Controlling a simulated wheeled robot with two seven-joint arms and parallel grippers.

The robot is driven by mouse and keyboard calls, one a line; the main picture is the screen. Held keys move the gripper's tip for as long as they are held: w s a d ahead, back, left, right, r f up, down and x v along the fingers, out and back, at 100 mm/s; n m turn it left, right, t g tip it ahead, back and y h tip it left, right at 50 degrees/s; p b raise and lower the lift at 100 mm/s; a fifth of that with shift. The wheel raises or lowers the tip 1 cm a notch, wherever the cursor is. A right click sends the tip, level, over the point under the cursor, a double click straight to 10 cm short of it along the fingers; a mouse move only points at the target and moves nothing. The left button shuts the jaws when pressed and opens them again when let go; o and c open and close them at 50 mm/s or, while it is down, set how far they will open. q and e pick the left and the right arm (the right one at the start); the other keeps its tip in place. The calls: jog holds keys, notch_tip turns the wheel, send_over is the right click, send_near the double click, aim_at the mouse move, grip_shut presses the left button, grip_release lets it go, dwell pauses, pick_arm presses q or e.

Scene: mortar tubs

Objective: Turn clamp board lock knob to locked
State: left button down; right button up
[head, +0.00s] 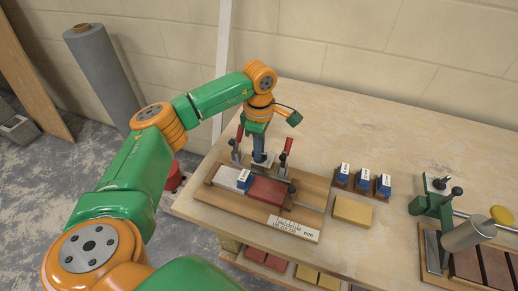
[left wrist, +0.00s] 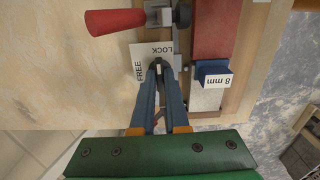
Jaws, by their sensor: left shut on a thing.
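The clamp board (head: 316,190) is a wooden board on the table with a red block (head: 267,190), a pale block and a blue 8 mm block (head: 243,179). A white label plate (left wrist: 139,54) with the words FREE and LOCK shows in the left wrist view. My left gripper (head: 262,157) points down at this plate, behind the blocks. In the left wrist view its blue fingers (left wrist: 160,66) are shut on the small lock knob at the plate. The fingers hide most of the knob, so I cannot tell which word it points to. My right gripper is out of view.
Red-handled clamps (head: 286,146) stand close on both sides of my left gripper; one red handle (left wrist: 115,21) lies near the fingers. Blue blocks (head: 363,178) and a yellow block (head: 352,210) are to the right. A green fixture (head: 435,205) stands farther right.

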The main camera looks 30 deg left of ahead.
pick_arm(q)
jog(key=shift+m, duration=0.3)
jog(key=c, duration=0.9)
grip_release()
notch_tip(320, 180, up, 7)
jog(key=shift+d+r+b, duration=0.1)
jog(key=shift+b, duration=0.5)
